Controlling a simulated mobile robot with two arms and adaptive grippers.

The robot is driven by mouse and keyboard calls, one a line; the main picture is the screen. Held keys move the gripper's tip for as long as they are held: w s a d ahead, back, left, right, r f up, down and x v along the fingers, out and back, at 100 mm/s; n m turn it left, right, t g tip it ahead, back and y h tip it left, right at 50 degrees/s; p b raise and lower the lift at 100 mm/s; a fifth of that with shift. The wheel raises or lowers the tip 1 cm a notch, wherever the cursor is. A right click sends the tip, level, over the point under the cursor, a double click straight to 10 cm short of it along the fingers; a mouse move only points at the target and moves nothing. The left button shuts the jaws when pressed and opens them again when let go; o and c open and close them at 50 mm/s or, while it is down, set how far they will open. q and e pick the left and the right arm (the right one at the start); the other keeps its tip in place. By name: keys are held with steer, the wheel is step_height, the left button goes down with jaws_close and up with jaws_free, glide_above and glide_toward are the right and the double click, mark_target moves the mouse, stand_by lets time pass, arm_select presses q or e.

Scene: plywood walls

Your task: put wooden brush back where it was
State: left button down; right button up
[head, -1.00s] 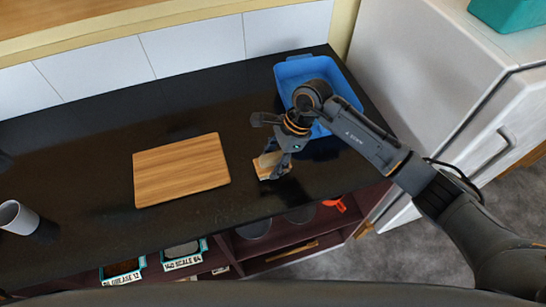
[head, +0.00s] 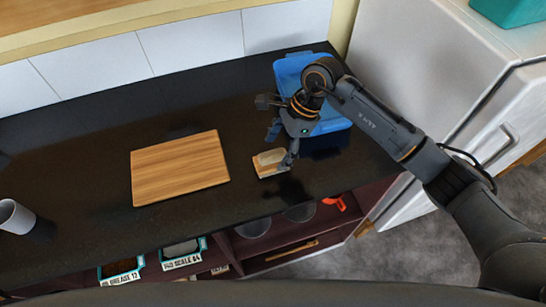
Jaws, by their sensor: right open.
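The wooden brush (head: 268,162) lies on the black countertop, to the right of a wooden cutting board. My right gripper (head: 283,148) is open just above and beside the brush. One finger is close to the brush's right end; I cannot tell whether it touches. The other finger is behind the brush, apart from it. My left gripper is not in view.
The cutting board (head: 180,168) lies left of the brush. A blue tub (head: 290,70) stands behind my right gripper, partly hidden by the arm. A white cup (head: 14,216) is at the far left. Labelled bins (head: 183,252) sit on the shelf below. A white cabinet (head: 430,60) stands at right.

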steer(key=s+b+v, duration=0.1)
steer(key=v, duration=0.7)
steer(key=shift+w+b, duration=0.35)
steer(key=shift+w, duration=0.1)
